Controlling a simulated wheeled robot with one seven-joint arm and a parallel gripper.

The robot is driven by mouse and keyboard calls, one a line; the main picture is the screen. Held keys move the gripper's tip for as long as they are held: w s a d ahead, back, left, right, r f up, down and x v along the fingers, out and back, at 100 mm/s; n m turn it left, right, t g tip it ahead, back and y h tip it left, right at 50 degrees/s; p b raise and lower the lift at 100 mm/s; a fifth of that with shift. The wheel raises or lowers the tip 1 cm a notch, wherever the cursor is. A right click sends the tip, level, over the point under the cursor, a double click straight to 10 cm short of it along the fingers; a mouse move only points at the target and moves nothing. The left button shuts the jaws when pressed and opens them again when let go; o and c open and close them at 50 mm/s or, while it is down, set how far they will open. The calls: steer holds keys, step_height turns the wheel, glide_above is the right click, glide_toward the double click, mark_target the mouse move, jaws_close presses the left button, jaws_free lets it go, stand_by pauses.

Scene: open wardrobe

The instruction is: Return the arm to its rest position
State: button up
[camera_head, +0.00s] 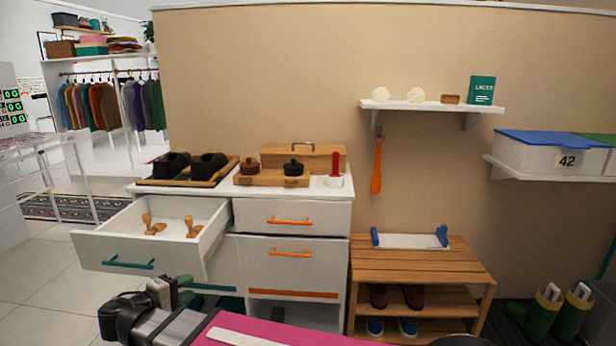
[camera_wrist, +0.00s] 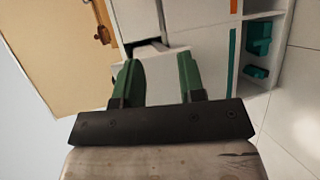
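My gripper (camera_head: 186,289) is at the lower left of the head view, in front of the white drawer cabinet and below the pulled-out drawer (camera_head: 112,254). In the wrist view my gripper (camera_wrist: 158,72) shows two green fingers spread apart, with nothing between them. The cabinet's white fronts lie beyond the fingers. The open drawer holds a pair of wooden shoe trees (camera_head: 153,225). My gripper looks clear of the drawer, though the exact gap cannot be told.
Dark shoes lie on a tray (camera_head: 145,181) on the cabinet top, beside wooden boxes (camera_head: 303,158). A slatted wooden bench (camera_head: 420,262) with shoes stands to the right. Green boots (camera_head: 541,318) stand farther right. Tiled floor (camera_head: 45,275) is free at left.

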steer(key=w+d+f+m+g, duration=0.25)
steer(key=w+d+f, duration=0.2)
steer(key=d, duration=0.35)
steer(key=w+d+f+m+g, duration=0.1)
steer(key=w+d+f+g, duration=0.2)
steer(key=w+d, duration=0.35)
steer(key=w+d+f+m+g, duration=0.1)
steer(key=w+d+f+g, duration=0.25)
steer(key=d, duration=0.65)
steer(key=d+f+m+g+y, duration=0.2)
steer(key=d+f+m+y, duration=0.1)
steer(key=d, duration=1)
steer(key=w+d+f+m+g+y, duration=0.1)
steer(key=d+f+m+y, duration=0.3)
steer(key=d, duration=0.9)
steer(key=shift+d+f+m+g+y, duration=0.15)
steer(key=shift+f+m+g+y, duration=0.15)
steer(key=shift+f+m+g, duration=0.45)
steer(key=shift+w+f, duration=0.1)
steer(key=shift+f, duration=0.05)
